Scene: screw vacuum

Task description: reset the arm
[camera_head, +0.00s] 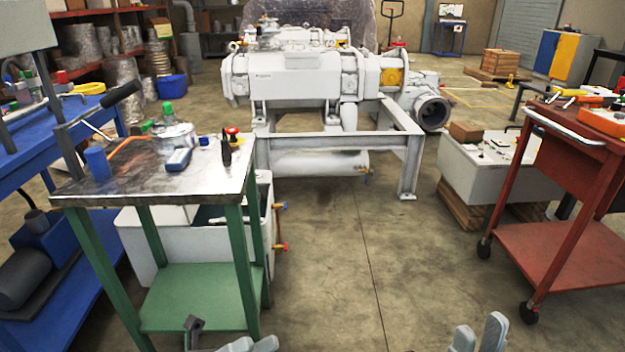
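My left gripper (251,345) shows only in part at the bottom edge, in front of the green-framed cart. Two grey finger ends lie close together there, and I cannot tell whether they are open or shut. A small dark grey part (194,325) shows to their left. My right gripper (480,333) shows at the bottom right, over bare floor. Its two light grey fingers stand apart with a gap, and nothing shows between them. Most of both arms is out of view.
A green-framed cart (200,297) with a metal top holding tools stands at left, beside a blue workbench (88,267). A red cart (560,258) stands at right. A large grey vacuum pump machine (300,75) stands ahead. The middle floor (385,250) is clear.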

